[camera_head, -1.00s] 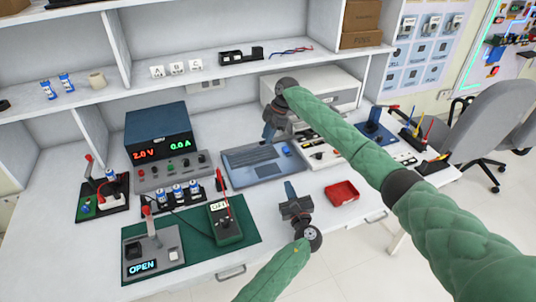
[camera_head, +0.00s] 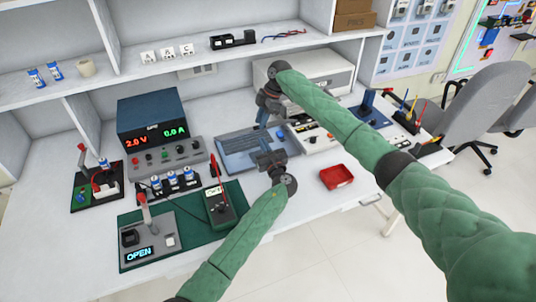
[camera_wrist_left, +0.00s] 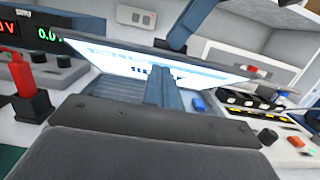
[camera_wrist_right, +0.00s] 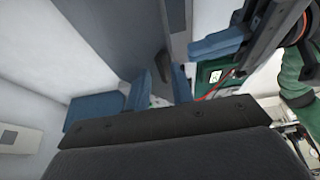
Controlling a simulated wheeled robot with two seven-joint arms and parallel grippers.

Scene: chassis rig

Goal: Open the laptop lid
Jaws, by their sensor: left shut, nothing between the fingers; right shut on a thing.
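The grey-blue laptop (camera_head: 238,147) lies on the bench in the head view. In the left wrist view its lid stands raised at a slant, with the lit screen (camera_wrist_left: 120,58) facing the camera and the keyboard (camera_wrist_left: 125,88) below. My right gripper (camera_head: 262,118) is at the lid's far side, shut on the laptop lid; its blue fingers also show in the right wrist view (camera_wrist_right: 160,85). My left gripper (camera_head: 265,150) is shut and empty over the laptop's front part; its fingers (camera_wrist_left: 162,78) point toward the screen. The arms and grippers hide part of the laptop in the head view.
A power supply (camera_head: 152,118) and battery holder stand left of the laptop. A multimeter (camera_head: 220,205) lies on a green mat at front left. A red tray (camera_head: 337,177) is to the right. A component box (camera_head: 313,137) sits close to the laptop's right side.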

